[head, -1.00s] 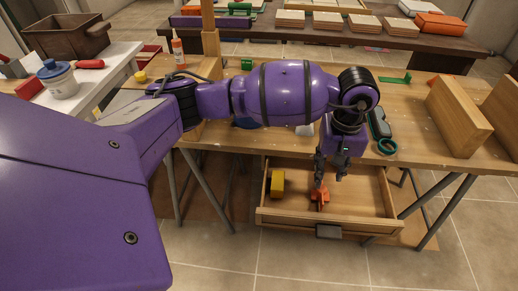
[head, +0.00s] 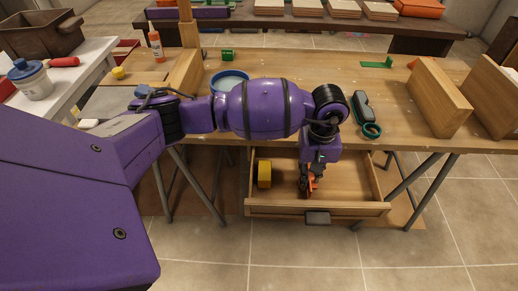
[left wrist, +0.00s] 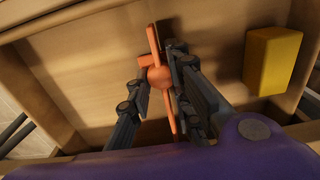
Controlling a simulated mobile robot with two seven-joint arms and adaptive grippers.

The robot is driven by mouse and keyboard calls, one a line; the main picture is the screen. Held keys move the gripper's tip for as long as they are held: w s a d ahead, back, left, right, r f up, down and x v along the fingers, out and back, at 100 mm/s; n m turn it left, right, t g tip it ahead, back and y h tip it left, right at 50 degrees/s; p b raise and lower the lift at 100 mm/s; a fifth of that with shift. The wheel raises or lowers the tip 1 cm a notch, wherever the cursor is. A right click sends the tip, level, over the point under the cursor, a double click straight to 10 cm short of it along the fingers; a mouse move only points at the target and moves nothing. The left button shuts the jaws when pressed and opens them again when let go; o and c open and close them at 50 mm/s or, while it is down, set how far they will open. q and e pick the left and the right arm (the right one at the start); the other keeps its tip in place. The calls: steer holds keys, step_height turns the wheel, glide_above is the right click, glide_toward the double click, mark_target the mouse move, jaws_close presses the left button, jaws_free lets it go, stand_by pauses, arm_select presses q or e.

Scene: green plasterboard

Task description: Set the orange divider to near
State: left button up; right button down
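The orange divider (left wrist: 155,40) stands in the open wooden drawer (head: 350,208) under the workbench. It also shows in the head view (head: 313,184), partly covered by my gripper. My left gripper (head: 309,183) reaches down into the drawer. In the left wrist view its fingers (left wrist: 158,80) sit on both sides of the divider's rounded knob, with little or no gap, and look shut on it. The lower part of the divider is partly hidden between the fingers. My right gripper is in neither view.
A yellow block (head: 264,173) stands in the drawer left of the divider; it also shows in the wrist view (left wrist: 272,62). The drawer's right part is free. On the workbench (head: 300,68) above are a blue bowl (head: 229,80), a green-ringed tool (head: 366,117) and upright wooden boards (head: 438,97).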

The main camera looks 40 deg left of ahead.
arm_select(q)
steer(key=shift+w+r, duration=0.1)
steer(key=shift+r, duration=0.05)
jaws_close()
steer(key=s+a, duration=0.1)
steer(key=a, duration=0.1)
steer(key=s+a, duration=0.1)
steer(key=shift+s+a, duration=0.3)
steer(key=shift+a, duration=0.1)
steer(key=o, duration=0.8)
jaws_free()
steer(key=shift+c, duration=0.2)
steer(key=shift+r, duration=0.1)
step_height(320, 180, up, 12)
steer(key=shift+c, duration=0.4)
